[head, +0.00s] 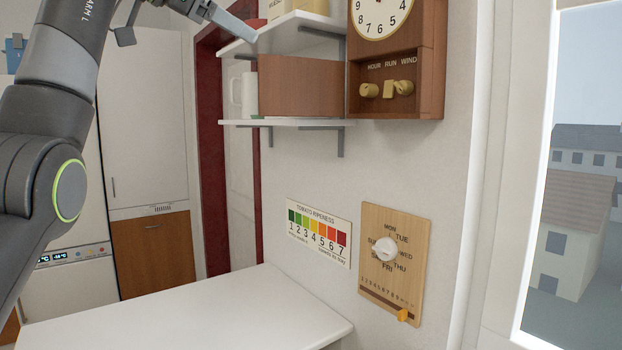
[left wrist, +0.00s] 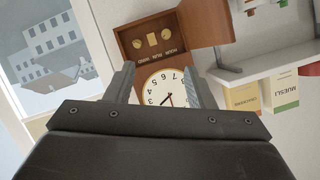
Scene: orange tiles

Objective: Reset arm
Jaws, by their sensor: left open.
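My left arm (head: 45,120) rises along the left side of the head view and bends toward the top edge. My left gripper (head: 235,28) shows only in part at the top, in front of the upper shelf, with a grey finger pointing right and down. In the left wrist view the two fingers of the left gripper (left wrist: 160,80) stand apart with nothing between them. The wall clock (left wrist: 168,88) shows behind the gap, upside down. My right gripper is in neither view.
Two white shelves (head: 290,123) and the wooden clock box (head: 425,60) are on the wall. A wooden day dial board (head: 410,230) and a tomato ripeness chart (head: 319,233) hang below. A bare white table (head: 190,315) stands beneath. A window (head: 580,200) is at right.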

